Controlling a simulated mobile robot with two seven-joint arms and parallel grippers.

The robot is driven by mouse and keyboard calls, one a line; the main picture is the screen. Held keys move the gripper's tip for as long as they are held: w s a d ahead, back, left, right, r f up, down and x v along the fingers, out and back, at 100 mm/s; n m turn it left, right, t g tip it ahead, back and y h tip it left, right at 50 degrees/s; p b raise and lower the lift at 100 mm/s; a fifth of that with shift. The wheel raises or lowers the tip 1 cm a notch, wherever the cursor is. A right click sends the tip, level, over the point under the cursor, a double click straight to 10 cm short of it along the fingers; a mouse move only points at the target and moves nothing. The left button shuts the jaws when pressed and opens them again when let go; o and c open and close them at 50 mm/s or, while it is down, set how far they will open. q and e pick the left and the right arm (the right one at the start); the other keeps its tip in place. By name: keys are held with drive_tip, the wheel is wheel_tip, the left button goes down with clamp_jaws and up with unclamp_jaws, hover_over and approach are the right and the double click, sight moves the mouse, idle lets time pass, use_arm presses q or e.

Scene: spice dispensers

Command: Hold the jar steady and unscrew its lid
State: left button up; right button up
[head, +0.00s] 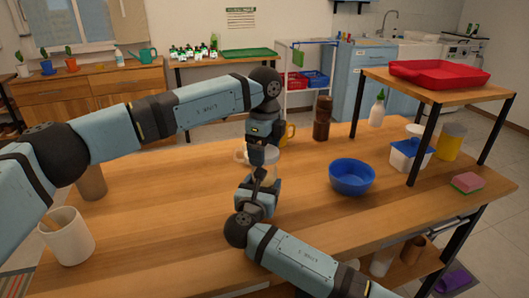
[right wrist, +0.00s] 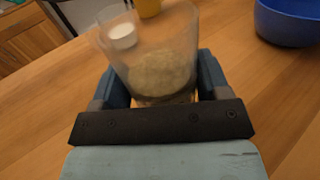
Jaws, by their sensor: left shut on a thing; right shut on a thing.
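The jar (right wrist: 160,65) is see-through with pale, grainy contents, and stands between my right gripper's fingers in the right wrist view. In the head view only part of the jar (head: 271,163) shows behind the grippers. My right gripper (head: 262,188) is shut on the jar low on its body; it also shows in the right wrist view (right wrist: 160,93). My left gripper (head: 257,157) points down from above at the jar's top, shut on the lid. The lid itself is hidden in the head view and outside the right wrist view.
A blue bowl (head: 351,177) stands right of the jar. A white cup (head: 241,156) and a yellow mug (head: 289,132) are close behind it. A brown bottle (head: 322,118) stands further back. A raised shelf (head: 437,90) bears a red tray. The table's left middle is clear.

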use_arm(q)
drive_tip(key=shift+r, duration=2)
use_arm(e)
drive_tip(key=o, duration=1.8)
drive_tip(key=shift+s, duration=0.1)
